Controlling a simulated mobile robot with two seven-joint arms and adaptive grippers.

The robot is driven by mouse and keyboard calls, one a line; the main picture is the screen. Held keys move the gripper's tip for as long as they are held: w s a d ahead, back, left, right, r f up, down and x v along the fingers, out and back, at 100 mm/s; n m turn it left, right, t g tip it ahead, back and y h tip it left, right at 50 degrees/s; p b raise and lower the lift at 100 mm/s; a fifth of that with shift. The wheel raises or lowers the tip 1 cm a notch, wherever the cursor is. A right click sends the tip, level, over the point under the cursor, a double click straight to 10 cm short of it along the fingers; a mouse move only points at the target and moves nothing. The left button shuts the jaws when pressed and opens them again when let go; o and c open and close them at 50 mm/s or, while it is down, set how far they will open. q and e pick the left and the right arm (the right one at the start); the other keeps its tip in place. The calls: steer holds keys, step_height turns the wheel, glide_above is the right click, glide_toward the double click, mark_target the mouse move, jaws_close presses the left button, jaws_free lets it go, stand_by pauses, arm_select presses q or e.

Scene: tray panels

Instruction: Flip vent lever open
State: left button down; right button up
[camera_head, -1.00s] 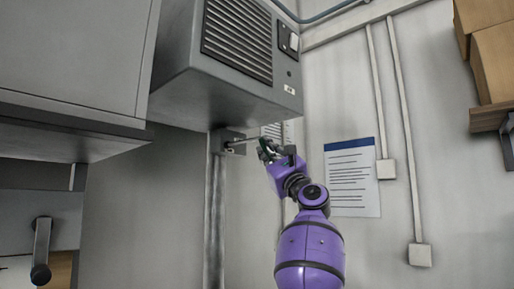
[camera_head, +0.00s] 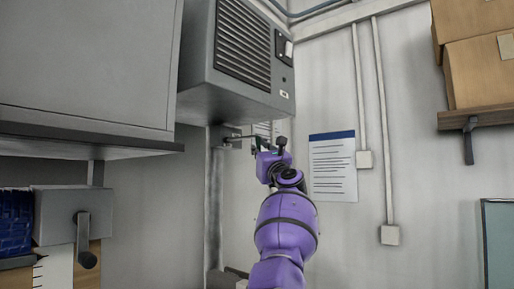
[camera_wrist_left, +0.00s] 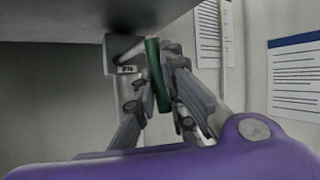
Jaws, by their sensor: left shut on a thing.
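The vent lever (camera_head: 243,137) is a thin metal rod that sticks out from a small grey mount under the grey vent unit (camera_head: 243,50). In the left wrist view the rod runs from the mount (camera_wrist_left: 112,58) to an upright dark green handle (camera_wrist_left: 156,72). My left gripper (camera_head: 268,146) is at the rod's outer end, below the vent unit. In the left wrist view its fingers (camera_wrist_left: 158,95) are closed around the green handle. The fingers hide part of the handle in the head view. My right gripper is not in view.
The vent unit's underside hangs close above my left gripper. A large grey cabinet (camera_head: 85,65) fills the left, with a crank handle (camera_head: 86,240) below it. A paper notice (camera_head: 333,168) and conduits are on the wall. Cardboard boxes (camera_head: 478,60) sit on a shelf at right.

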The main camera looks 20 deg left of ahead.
arm_select(q)
steer(key=shift+w+f, duration=0.1)
steer(key=shift+f, duration=0.3)
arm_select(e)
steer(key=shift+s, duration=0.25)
arm_select(q)
steer(key=c, duration=1.9)
jaws_free()
steer(key=shift+o, duration=0.5)
steer(key=shift+a+r, duration=0.1)
steer(key=shift+r, duration=0.2)
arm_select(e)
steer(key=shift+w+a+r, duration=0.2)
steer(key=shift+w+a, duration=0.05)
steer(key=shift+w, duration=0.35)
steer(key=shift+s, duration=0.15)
